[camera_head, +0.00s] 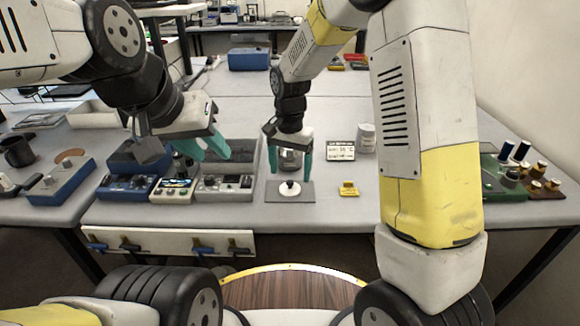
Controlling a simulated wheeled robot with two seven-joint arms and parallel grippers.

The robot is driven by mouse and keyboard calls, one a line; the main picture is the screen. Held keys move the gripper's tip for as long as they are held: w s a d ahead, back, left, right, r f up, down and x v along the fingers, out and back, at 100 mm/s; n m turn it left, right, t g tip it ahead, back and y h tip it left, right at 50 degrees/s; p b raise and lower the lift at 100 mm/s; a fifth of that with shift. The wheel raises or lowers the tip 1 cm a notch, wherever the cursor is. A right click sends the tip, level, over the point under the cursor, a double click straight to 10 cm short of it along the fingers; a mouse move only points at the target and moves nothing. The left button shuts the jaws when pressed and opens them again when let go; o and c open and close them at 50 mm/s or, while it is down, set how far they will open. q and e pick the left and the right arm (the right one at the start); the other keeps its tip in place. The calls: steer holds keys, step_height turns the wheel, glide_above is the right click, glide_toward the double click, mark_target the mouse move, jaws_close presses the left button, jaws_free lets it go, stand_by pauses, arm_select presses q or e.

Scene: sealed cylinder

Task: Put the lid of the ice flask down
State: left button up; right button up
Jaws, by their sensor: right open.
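A round white lid with a black knob (290,189) lies on a dark grey square mat (304,196) at the front middle of the table. My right gripper (289,168) points down just behind and above the lid, its teal fingers apart and not touching it. A shiny metal vessel (290,160), which looks like the ice flask, shows between and behind these fingers; the gripper hides part of it. My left gripper (206,155) is further left, above the grey devices, its teal fingers apart with nothing visible between them.
A small sign (341,150) and a white jar (366,138) stand right of the mat, with a yellow piece (348,189) nearer the front. Control boxes (224,186) and a grey tray (240,148) fill the left. A green board (497,180) is at far right.

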mark_target(290, 182)
step_height(290, 182, up, 7)
steer(key=s+d+r+n+t+y, duration=0.2)
steer(key=s+d+r+t, duration=0.1)
steer(key=s+d+r, duration=0.65)
steer(key=s+d+r+n+t, duration=0.2)
steer(key=s+d+n+t, duration=0.1)
steer(key=s, duration=0.7)
steer(key=shift+d+r, duration=0.2)
steer(key=shift+d, duration=0.65)
steer(key=shift+s, duration=0.1)
